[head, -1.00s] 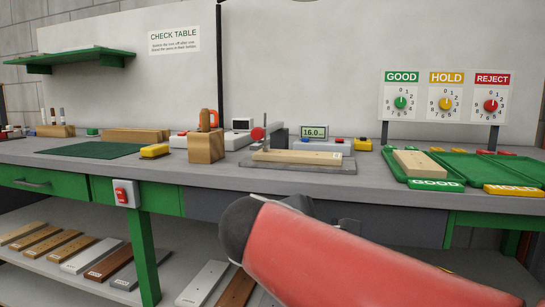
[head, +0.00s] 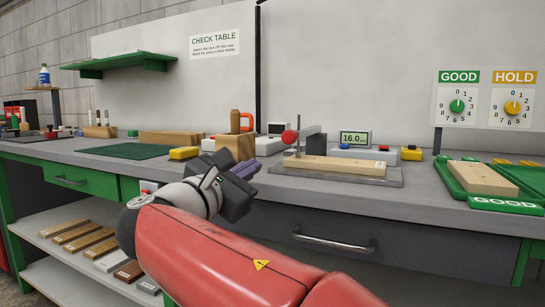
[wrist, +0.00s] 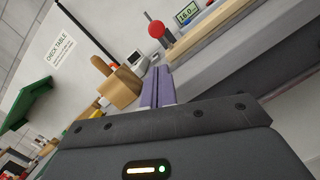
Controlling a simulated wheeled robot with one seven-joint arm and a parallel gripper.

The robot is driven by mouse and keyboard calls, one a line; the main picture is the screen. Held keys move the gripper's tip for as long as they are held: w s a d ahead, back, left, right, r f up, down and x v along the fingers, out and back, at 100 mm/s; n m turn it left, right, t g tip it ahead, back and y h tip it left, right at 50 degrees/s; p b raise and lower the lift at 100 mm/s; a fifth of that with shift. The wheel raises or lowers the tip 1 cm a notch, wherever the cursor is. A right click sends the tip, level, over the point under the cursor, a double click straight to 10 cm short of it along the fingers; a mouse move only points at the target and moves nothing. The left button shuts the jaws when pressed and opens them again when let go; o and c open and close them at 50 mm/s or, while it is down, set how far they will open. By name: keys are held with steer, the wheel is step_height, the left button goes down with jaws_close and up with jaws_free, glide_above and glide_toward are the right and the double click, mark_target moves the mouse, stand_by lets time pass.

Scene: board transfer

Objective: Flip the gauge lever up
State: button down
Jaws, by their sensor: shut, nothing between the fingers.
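The gauge has a lever with a red knob (head: 290,137) at its end, on a grey arm (head: 310,131) above a grey plate (head: 300,174). A pale board (head: 335,166) lies on that plate under the arm. The gauge display (head: 354,138) reads 16.0. In the wrist view the red knob (wrist: 156,29) is above and close to the line of my fingers. My gripper (head: 247,171) is shut and empty near the bench's front edge, left of the plate and apart from the knob. Its purple fingers (wrist: 157,82) are together in the wrist view.
A wooden block holder (head: 240,148) and a yellow block (head: 184,153) stand left of the gauge. A small yellow box (head: 411,153) is right of it. A green GOOD tray (head: 452,180) holding a board is farther right. A drawer handle (head: 334,243) sticks out below the bench top.

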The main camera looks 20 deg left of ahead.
steer(key=x, duration=0.9)
steer(key=shift+w+d, duration=0.1)
steer(key=shift+w, duration=0.4)
steer(key=shift+s+r, duration=0.1)
